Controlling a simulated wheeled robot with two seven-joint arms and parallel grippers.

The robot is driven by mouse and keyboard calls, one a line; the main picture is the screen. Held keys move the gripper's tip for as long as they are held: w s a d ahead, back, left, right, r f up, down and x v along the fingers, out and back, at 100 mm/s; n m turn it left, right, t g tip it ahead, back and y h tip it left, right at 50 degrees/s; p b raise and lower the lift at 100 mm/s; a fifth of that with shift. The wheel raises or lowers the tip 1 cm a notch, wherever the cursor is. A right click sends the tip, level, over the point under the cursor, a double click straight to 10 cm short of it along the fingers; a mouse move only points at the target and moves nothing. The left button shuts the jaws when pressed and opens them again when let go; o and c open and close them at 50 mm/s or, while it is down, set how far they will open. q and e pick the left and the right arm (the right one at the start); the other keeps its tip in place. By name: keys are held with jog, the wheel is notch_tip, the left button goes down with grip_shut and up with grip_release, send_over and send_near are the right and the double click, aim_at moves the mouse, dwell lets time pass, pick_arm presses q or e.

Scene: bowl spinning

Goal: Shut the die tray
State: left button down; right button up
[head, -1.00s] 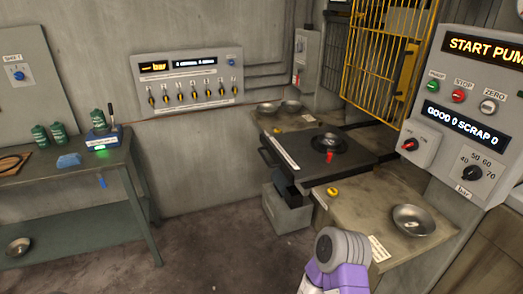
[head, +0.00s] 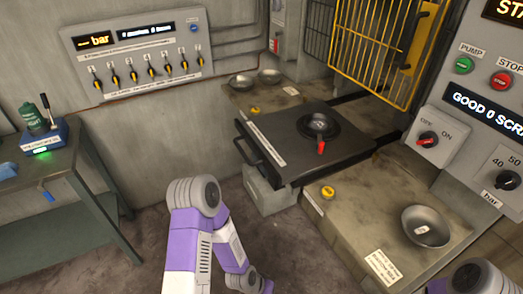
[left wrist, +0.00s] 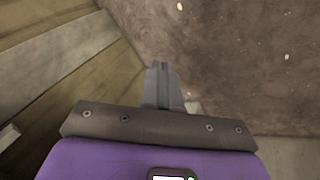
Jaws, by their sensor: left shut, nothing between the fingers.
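The die tray (head: 278,123) is a dark flat slab with a bar handle (head: 260,150) on its front-left side. It lies between two bench surfaces and sticks out past their front edge. A round die (head: 319,124) with a red lever (head: 321,148) sits on it. My left arm rises in front of the tray in the head view; its gripper is not seen there. In the left wrist view my left gripper (left wrist: 163,72) is shut and empty, above a brown floor. My right gripper is out of view; only a bit of an arm shows at bottom right.
A grey bin (head: 268,192) stands under the tray's front. A metal bowl (head: 424,226) and a yellow knob (head: 328,192) are on the right bench. A yellow mesh gate (head: 385,45) and control panel (head: 450,130) stand at right. A green table (head: 75,180) is at left.

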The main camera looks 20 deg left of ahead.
pick_arm(q)
jog(key=w+a+r+m+t, duration=0.45)
jog(key=w+a+r, duration=0.25)
jog(key=w+a, duration=0.4)
jog(key=w+a+r+m+t, duration=0.4)
jog(key=w+a+r+t, duration=0.3)
jog(key=w, duration=0.5)
jog(key=w+a+r+m+t+h, duration=0.1)
jog(key=a+r+m+t+h, duration=0.1)
jog(key=a+r+m, duration=0.65)
jog(key=s+a+r+m+g+h, duration=0.3)
jog(key=s+a+r+m+h, duration=0.2)
jog(key=s+a+r+m, duration=0.4)
jog(key=w+d+f+m+b, duration=0.1)
jog(key=w+d+b, duration=0.2)
jog(key=w+d, duration=0.7)
jog(key=w, duration=0.2)
jog(key=shift+w+d+m, duration=0.25)
jog(key=shift+w+m, duration=0.05)
jog(key=shift+w, duration=0.05)
